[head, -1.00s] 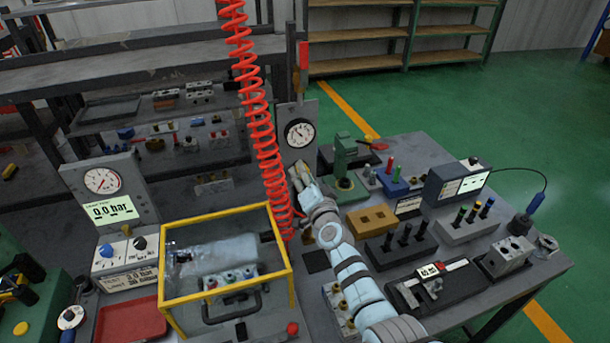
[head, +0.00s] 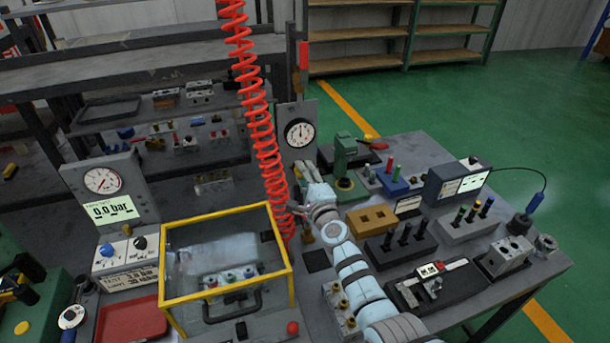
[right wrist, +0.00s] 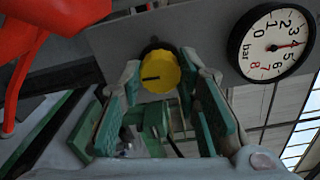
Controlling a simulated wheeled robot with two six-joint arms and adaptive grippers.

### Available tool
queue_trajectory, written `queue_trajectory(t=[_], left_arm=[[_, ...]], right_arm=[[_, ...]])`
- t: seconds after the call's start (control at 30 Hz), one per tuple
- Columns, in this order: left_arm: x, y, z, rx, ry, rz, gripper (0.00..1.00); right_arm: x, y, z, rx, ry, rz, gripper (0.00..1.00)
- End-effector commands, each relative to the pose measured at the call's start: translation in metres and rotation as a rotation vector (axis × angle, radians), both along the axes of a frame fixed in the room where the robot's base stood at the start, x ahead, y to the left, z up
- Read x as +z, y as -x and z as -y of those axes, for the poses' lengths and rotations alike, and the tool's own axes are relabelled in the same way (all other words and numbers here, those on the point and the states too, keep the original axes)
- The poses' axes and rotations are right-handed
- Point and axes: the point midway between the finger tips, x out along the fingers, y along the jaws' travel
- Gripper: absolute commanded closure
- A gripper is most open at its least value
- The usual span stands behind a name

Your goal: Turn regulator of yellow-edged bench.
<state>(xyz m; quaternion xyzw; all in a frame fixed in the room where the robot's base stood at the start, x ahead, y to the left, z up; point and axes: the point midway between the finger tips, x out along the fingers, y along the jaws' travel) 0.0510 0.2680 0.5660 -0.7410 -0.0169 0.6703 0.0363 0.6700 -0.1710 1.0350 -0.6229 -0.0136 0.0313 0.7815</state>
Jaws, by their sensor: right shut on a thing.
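The regulator's yellow knob (right wrist: 159,72), with a dark mark on its face, sits below and beside the round gauge in the right wrist view. My right gripper (right wrist: 165,100) is shut on this knob, a finger on either side. The gauge (head: 299,132) is on an upright grey panel (head: 302,158). My left gripper is not in view.
A yellow-edged clear box (head: 228,270) stands left of my right arm. The red coiled hose (head: 258,115) hangs close to the gripper. Blocks, a caliper (head: 430,280) and a display box (head: 458,183) crowd the bench at right. A red tray (head: 130,322) lies at left.

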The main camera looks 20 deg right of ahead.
Motion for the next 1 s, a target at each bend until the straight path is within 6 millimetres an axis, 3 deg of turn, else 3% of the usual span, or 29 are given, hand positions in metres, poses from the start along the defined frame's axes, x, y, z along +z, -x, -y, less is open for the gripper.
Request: queue_trajectory(t=[0.6, 1.0], left_arm=[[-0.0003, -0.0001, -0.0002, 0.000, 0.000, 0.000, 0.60], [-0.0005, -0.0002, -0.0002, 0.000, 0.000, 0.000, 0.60]], right_arm=[[0.0010, -0.0003, 0.0005, 0.000, -0.540, -0.032, 0.98], [0.0013, -0.0004, 0.0009, -0.001, -0.702, -0.043, 0.98]])
